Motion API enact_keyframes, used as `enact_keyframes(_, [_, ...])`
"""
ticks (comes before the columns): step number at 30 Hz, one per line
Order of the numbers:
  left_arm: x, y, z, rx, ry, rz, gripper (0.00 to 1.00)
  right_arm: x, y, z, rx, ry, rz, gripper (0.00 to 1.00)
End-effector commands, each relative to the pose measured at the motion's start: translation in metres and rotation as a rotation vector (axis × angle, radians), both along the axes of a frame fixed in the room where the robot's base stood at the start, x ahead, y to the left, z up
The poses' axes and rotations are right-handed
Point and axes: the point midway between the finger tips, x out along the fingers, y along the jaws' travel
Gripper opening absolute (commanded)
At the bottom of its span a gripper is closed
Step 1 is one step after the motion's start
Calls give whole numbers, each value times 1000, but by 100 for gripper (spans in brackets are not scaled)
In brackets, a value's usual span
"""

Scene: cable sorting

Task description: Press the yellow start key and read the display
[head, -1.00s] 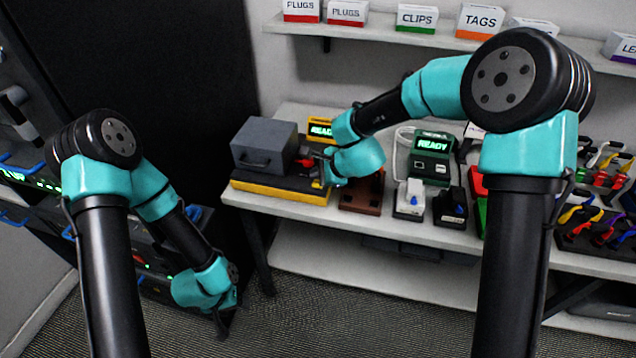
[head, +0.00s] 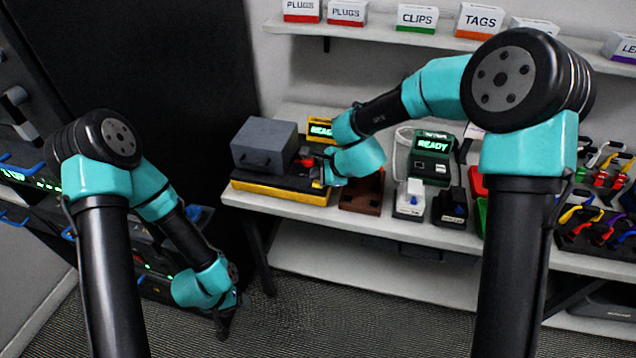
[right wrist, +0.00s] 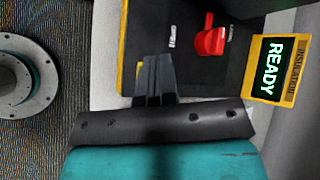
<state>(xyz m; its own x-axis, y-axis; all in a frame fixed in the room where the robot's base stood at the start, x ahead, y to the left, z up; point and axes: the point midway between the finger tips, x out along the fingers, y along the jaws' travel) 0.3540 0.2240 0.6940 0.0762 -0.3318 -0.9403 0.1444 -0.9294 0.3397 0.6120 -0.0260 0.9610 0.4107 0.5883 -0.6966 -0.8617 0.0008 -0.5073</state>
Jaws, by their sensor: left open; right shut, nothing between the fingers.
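The insulation tester (head: 285,193) is a black panel with a yellow edge and a grey box on top, at the left end of the bench. Its yellow-framed display (head: 321,129) is lit and reads READY; in the right wrist view the display (right wrist: 270,66) reads READY beside the label INSULATION. A small yellow patch, apparently the start key (right wrist: 138,72), is mostly hidden by my right gripper (right wrist: 153,60). That gripper is shut and empty, its tips over the panel's near right part; contact cannot be told. My left gripper (head: 222,326) is open and low, away from the bench.
A red lever (right wrist: 211,41) stands on the panel close to my right fingertips. A green tester (head: 432,158), also reading READY, stands to the right. A brown block (head: 361,192) lies beside the insulation tester. A dark rack stands at the left.

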Motion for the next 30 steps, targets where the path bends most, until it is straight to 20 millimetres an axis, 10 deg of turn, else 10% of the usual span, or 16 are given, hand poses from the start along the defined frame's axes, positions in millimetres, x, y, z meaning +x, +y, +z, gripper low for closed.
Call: enact_keyframes(30, [0, 0, 0, 0, 0, 0, 63, 0, 0, -10, 0, 0, 0, 0])
